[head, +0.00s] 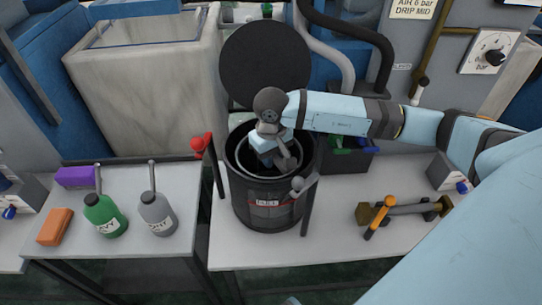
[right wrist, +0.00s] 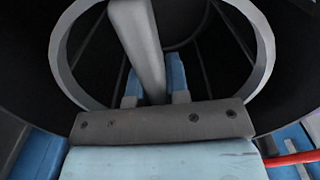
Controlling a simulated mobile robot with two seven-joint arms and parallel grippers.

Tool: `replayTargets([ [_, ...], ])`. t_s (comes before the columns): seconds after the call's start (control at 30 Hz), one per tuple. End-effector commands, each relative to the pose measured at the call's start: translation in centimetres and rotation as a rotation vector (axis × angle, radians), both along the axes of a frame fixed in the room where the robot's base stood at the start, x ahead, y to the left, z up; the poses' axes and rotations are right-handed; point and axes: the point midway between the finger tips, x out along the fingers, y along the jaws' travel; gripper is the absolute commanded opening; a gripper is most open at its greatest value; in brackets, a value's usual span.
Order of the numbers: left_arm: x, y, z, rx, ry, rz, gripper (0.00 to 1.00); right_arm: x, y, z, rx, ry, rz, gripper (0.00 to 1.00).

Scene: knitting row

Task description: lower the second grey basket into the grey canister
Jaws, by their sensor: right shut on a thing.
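The grey canister (head: 262,208), dark and open-topped, stands on the right-hand light table with its round lid (head: 265,65) raised behind it. My right gripper (head: 282,160) points down into the canister's mouth. It is shut on the grey bar of the second grey basket, whose rim (head: 240,160) shows inside the mouth. In the right wrist view, the bar (right wrist: 138,45) runs between the fingers (right wrist: 153,92) and the basket's rim (right wrist: 265,45) rings the dark interior. The basket's lower part and its depth are hidden. My left gripper is out of view.
A red-knobbed lever (head: 211,165) and a grey-knobbed lever (head: 306,200) stand close beside the canister. Green (head: 103,215) and grey (head: 156,214) bottles stand on the left table. A dark crate (head: 350,165) sits behind.

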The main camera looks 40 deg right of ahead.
Motion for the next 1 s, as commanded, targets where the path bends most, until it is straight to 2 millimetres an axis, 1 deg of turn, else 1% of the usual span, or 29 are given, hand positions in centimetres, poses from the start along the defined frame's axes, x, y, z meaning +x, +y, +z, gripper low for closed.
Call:
replayTargets([
  [0.2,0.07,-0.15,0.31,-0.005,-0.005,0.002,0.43,0.01,0.0,0.04,0.0,0.0,0.0,0.0],
  [0.23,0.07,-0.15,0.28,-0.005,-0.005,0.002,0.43,0.01,0.0,0.04,0.0,0.0,0.0,0.2],
  [0.33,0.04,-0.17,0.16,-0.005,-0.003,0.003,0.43,0.01,0.0,0.03,0.0,0.0,0.0,0.43],
  [0.37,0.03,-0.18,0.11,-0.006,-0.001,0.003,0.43,0.01,0.0,0.03,0.0,0.0,0.0,0.45],
  [0.53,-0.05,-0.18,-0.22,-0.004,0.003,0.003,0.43,0.0,0.0,0.02,0.0,0.0,0.0,0.45],
  [0.57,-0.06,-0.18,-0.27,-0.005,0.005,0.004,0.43,-0.01,0.0,-0.01,0.0,0.0,0.0,0.5],
  [0.6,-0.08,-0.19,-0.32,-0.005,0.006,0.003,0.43,-0.01,0.0,-0.01,0.0,0.0,0.0,0.59],
  [0.67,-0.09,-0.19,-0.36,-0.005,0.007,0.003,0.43,-0.01,0.0,-0.01,0.0,0.0,0.0,0.73],
  [0.7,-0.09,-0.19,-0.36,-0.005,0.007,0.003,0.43,-0.01,0.0,-0.01,0.0,0.0,0.0,0.77],
  [1.0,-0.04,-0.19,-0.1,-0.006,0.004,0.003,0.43,0.0,0.01,0.15,0.0,0.0,0.0,0.77],
])
